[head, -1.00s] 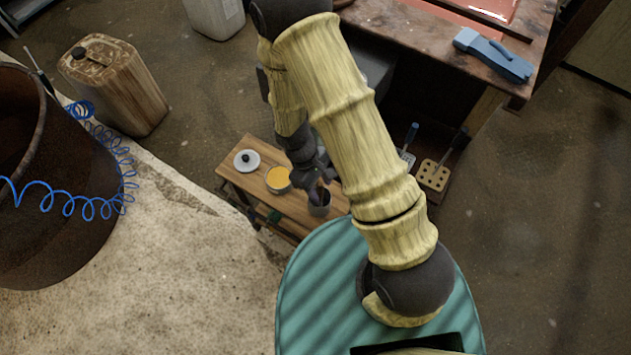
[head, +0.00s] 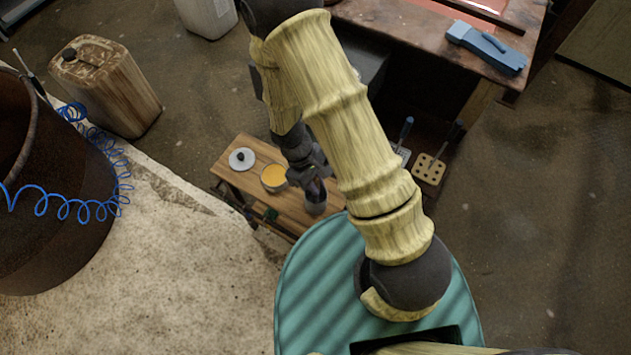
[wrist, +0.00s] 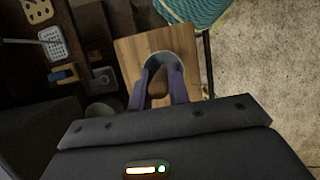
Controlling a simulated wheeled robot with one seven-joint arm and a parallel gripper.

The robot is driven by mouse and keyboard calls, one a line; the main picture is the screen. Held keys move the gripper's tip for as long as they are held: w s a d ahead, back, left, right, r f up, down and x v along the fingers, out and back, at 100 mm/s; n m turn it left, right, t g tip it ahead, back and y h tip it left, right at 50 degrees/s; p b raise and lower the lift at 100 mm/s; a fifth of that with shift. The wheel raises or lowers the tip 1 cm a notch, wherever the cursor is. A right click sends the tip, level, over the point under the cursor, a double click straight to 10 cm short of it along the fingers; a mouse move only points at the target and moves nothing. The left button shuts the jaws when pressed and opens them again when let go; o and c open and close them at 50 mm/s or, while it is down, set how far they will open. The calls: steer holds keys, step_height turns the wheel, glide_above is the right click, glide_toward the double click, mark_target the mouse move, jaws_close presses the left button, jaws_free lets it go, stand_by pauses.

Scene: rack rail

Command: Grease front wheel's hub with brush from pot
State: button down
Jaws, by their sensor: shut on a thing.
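My gripper (head: 312,188) points down at a dark grey cup (head: 316,209) on a small wooden bench. In the wrist view its fingers (wrist: 162,92) reach to the cup's rim (wrist: 171,54). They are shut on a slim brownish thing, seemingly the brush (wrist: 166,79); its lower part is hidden. The pot (head: 274,178) of orange-yellow grease stands open on the bench, just left of the gripper. Its lid (head: 242,159) with a black knob lies farther left. I cannot make out the front wheel or its hub.
The bench (head: 233,177) stands beside a pale stained slab (head: 170,270). A rusty drum (head: 60,220) with a blue coiled hose (head: 75,210) is at left, a jerrycan (head: 105,85) behind. A workbench (head: 410,25) is at upper right. Floor at right is clear.

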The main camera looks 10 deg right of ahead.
steer(key=shift+r+p, duration=4)
steer(key=shift+r, duration=1)
steer(key=shift+w+d+r+p, duration=0.15)
steer(key=shift+w+r+p, duration=0.1)
steer(key=shift+w+p, duration=0.1)
steer(key=w+d+r+m+y+p, duration=0.1)
steer(key=w+d+r+m+p, duration=0.2)
steer(key=w, duration=0.4)
steer(key=w+d+r+m+g+y+p, duration=0.1)
steer(key=w+d+r+m+y+p, duration=0.1)
steer(key=w+d+r+m+p, duration=0.2)
steer(key=w+d+m+p, duration=0.2)
steer(key=w+m+p, duration=0.1)
steer(key=p, duration=0.1)
steer(key=shift+d+r+g, duration=0.3)
